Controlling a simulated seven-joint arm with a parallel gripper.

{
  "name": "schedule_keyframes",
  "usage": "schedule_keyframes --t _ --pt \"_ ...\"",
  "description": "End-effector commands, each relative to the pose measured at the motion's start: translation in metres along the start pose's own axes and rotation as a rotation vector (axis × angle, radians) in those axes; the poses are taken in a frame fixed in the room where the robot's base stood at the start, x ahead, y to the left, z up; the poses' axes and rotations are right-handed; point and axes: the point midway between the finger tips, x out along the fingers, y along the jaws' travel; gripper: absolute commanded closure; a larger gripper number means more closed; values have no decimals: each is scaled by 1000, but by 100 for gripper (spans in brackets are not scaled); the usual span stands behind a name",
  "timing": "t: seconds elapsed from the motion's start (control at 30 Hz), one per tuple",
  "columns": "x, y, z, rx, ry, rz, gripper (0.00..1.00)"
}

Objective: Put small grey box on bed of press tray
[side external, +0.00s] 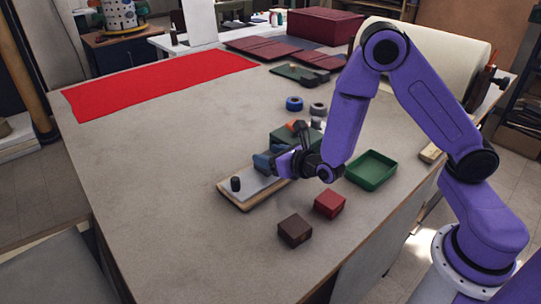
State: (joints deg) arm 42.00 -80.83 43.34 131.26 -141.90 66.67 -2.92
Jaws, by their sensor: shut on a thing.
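The press tray (222,190) lies on the table as a flat wooden board with a pale grey bed. My gripper (270,160) is over the tray's right end, pointing left. It is shut on a small box (262,162) that looks blue-grey, which I take to be the small grey box. The fingers and wrist hide part of it. I cannot tell whether the box touches the bed.
A dark brown box (295,231) and a red box (329,204) stand in front. A green open tray (371,170) is to the right. A green block (285,139) and rolls (294,104) are behind my gripper. The table's left is clear before the red cloth (155,83).

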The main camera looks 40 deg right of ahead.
Motion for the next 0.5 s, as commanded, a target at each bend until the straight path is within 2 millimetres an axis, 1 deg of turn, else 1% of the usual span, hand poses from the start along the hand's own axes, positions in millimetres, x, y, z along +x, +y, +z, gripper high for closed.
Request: schedule_keyframes --t 0.4,0.43,0.47,0.5 --pt "1 0 -4 -1 -1 0 72" --pt "1 0 -4 -1 -1 0 38" --pt "1 0 -4 0 -1 1 28" --pt "1 0 -4 0 -1 0 16"
